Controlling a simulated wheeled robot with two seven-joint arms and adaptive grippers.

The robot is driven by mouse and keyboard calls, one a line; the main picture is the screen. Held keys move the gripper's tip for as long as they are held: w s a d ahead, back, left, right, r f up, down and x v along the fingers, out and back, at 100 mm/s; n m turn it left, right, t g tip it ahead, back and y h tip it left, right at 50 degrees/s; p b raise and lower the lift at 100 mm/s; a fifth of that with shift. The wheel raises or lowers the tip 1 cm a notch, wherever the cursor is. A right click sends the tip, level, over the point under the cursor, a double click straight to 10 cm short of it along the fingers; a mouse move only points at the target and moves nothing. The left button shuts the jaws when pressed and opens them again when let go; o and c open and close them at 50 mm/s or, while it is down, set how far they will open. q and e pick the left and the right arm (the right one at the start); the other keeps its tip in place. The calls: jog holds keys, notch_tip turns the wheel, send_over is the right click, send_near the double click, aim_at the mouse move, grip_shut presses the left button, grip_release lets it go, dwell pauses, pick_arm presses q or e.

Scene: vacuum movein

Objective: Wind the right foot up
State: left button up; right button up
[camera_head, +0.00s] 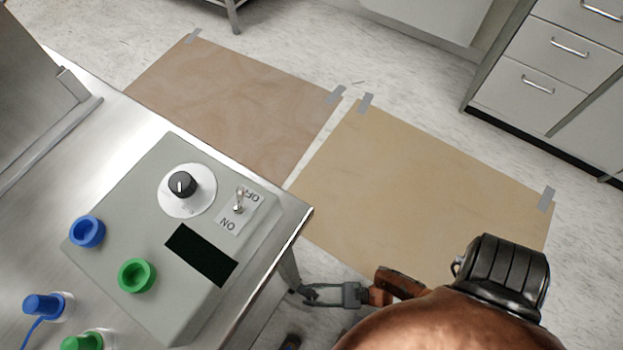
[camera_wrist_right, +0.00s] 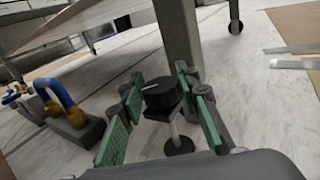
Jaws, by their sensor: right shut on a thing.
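The right foot shows in the right wrist view as a black ribbed knob (camera_wrist_right: 161,94) with a white mark on top, a thin metal stem under it and a round black pad (camera_wrist_right: 178,146) at the bottom. I cannot tell whether the pad touches the floor. My right gripper (camera_wrist_right: 160,100) is shut on the knob, one green-padded finger on each side. In the head view my right gripper (camera_head: 312,294) is low beside the bench corner, and the foot is hidden there. My left gripper is in neither view.
The steel bench (camera_head: 120,118) carries a grey control box (camera_head: 150,222) with a dial, switch and coloured sockets. Taped brown (camera_head: 225,105) and tan (camera_head: 420,190) sheets lie on the floor. Drawers (camera_head: 525,80) stand at right. A blue pipe piece (camera_wrist_right: 66,88) sits left in the wrist view.

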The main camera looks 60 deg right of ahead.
aim_at(312, 295)
jog(key=n+g+y, duration=0.4)
jog(key=shift+y, duration=0.4)
jog(key=shift+n+g+y, duration=1.1)
jog(key=shift+n+g, duration=0.5)
jog(key=shift+g, duration=0.7)
jog(key=o, duration=1.2)
jog(key=shift+r, duration=5)
jog(key=shift+c, duration=0.7)
